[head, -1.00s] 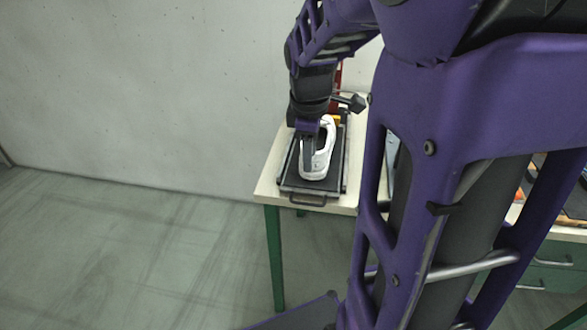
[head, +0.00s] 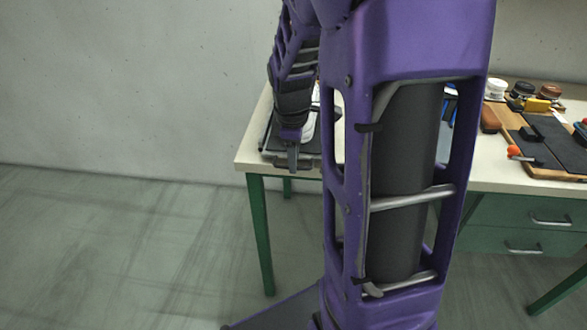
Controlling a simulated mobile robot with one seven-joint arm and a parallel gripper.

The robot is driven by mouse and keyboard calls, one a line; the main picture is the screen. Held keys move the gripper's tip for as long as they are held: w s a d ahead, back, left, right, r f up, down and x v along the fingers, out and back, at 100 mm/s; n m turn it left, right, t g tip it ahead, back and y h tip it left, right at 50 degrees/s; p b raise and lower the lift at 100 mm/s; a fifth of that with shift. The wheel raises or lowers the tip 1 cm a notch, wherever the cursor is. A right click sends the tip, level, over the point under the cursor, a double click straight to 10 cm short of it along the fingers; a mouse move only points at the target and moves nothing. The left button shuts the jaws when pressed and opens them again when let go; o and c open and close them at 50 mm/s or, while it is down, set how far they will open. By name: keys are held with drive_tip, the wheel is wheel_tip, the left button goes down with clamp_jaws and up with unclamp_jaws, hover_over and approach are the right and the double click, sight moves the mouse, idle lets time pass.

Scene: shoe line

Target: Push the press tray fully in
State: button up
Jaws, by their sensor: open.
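The dark press tray (head: 267,141) lies near the front edge at the left end of the cream table, partly hidden behind my gripper and arm. A white shoe (head: 309,128) sits on it, and only a strip of the shoe shows beside my gripper. My gripper (head: 293,161) points down at the tray's front edge, by its handle (head: 311,163). Its jaws are open and nothing shows between them. I cannot tell whether the fingers touch the tray or handle. The back of the tray and the press are hidden behind my arm.
The table (head: 247,152) stands on green legs. Green drawers (head: 525,212) are below. The floor at the left is clear.

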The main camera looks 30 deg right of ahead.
drive_tip(key=shift+w+f+b, duration=0.1)
drive_tip(key=shift+f+b, duration=0.2)
drive_tip(key=shift+f, duration=0.35)
drive_tip(key=shift+c, duration=0.3)
clamp_jaws()
drive_tip(key=shift+d, duration=0.1)
idle(0.7)
